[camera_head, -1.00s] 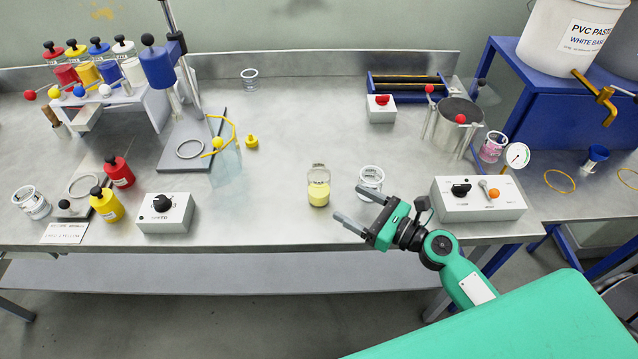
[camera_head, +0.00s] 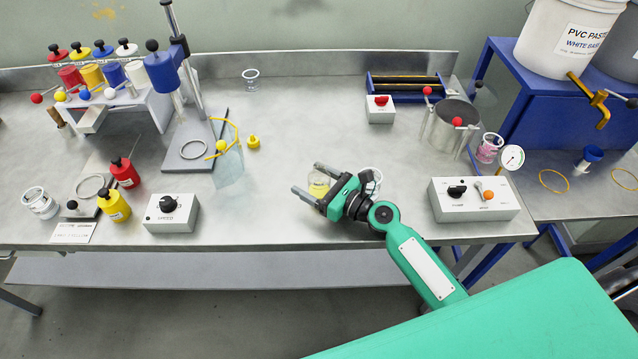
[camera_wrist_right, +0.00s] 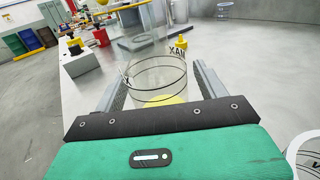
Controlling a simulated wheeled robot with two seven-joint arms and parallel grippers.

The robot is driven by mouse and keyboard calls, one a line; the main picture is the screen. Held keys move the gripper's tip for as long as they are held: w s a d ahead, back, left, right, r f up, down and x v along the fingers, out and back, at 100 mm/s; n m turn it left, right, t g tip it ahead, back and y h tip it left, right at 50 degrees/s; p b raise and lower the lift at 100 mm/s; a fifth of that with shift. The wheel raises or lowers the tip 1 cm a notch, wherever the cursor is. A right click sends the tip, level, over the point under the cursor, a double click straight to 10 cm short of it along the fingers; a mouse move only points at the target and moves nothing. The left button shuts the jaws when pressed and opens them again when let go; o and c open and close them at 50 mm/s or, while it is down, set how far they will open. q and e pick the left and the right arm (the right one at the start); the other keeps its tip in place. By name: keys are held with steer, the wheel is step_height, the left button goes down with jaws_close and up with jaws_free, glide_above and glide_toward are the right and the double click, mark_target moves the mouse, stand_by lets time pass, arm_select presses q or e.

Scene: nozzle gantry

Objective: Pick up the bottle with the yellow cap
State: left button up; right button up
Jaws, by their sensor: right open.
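A clear glass bottle (camera_head: 318,184) with pale yellow contents stands on the steel bench, partly hidden by my right gripper. No cap shows on it. In the right wrist view the clear vessel (camera_wrist_right: 158,76) shows between the two fingers, with yellow at its bottom and the fingers apart from its sides. A small yellow cap-like piece (camera_head: 253,142) stands alone on the bench, beyond and left of the gripper; it also shows in the wrist view (camera_wrist_right: 181,43). My right gripper (camera_head: 307,178) is open around the bottle, low over the bench. My left gripper is out of view.
A clear cup (camera_head: 371,176) stands just behind my right wrist. A control box (camera_head: 474,199) is to the right, another (camera_head: 171,214) to the left. Red (camera_head: 124,174) and yellow (camera_head: 114,206) black-topped bottles stand at left. The bench between gripper and gantry base (camera_head: 190,155) is mostly clear.

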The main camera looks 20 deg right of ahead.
steer(key=shift+c, duration=0.2)
steer(key=c, duration=1.1)
step_height(320, 180, up, 10)
steer(key=p, duration=0.4)
steer(key=shift+f+p, duration=0.25)
steer(key=shift+p, duration=0.05)
step_height(320, 180, up, 10)
steer(key=shift+r+p, duration=0.25)
steer(key=shift+p, duration=0.75)
